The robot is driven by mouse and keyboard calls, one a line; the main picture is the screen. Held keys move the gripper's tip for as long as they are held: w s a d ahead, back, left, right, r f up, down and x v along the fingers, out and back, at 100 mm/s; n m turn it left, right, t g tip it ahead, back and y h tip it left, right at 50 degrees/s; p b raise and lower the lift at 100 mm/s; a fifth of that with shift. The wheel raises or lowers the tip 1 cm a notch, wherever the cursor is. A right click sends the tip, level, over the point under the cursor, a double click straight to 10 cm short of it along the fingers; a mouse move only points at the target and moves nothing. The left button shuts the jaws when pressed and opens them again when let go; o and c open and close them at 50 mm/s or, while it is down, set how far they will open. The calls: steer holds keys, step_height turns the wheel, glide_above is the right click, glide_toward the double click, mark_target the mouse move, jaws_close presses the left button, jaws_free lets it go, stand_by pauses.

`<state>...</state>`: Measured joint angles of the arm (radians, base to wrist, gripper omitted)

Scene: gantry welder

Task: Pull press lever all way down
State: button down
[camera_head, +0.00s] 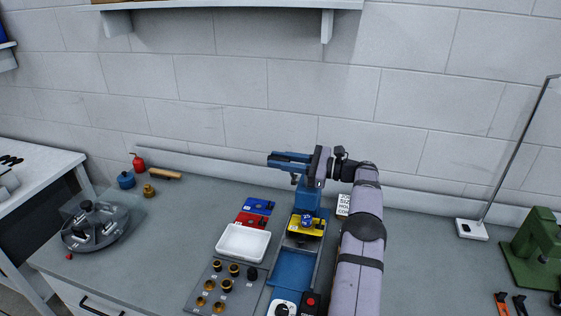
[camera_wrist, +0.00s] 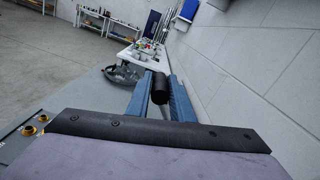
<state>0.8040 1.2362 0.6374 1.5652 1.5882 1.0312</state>
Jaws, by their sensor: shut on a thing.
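The blue press (camera_head: 307,198) stands on the bench near the middle of the head view, with a yellow fixture (camera_head: 306,226) at its foot. My gripper (camera_head: 272,159) is above the press, its two blue fingers pointing left. In the wrist view a black cylindrical lever handle (camera_wrist: 160,88) lies between the fingers, and my gripper is shut on it. In the head view the fingers hide the handle, and most of the lever cannot be made out. My lilac arm comes up from the front, right of the press.
Left of the press are a white tray (camera_head: 243,243), a blue block (camera_head: 259,206), a red block (camera_head: 251,220) and several small knobs and brass parts. A round turntable fixture (camera_head: 97,228) stands at far left. A green machine (camera_head: 536,246) stands at far right. The wall is close behind.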

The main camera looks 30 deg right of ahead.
steer(key=s+a+f+n+b, duration=0.2)
steer(key=f+n+b, duration=0.3)
steer(key=f+b, duration=0.4)
steer(key=s+a+f+n+b, duration=0.3)
steer(key=f+b, duration=0.6)
steer(key=b, duration=1)
steer(key=shift+s+a+n, duration=0.2)
steer(key=shift+n, duration=0.9)
steer(key=c, duration=1.6)
jaws_free()
steer(key=shift+o, duration=0.2)
steer(key=shift+d, duration=0.1)
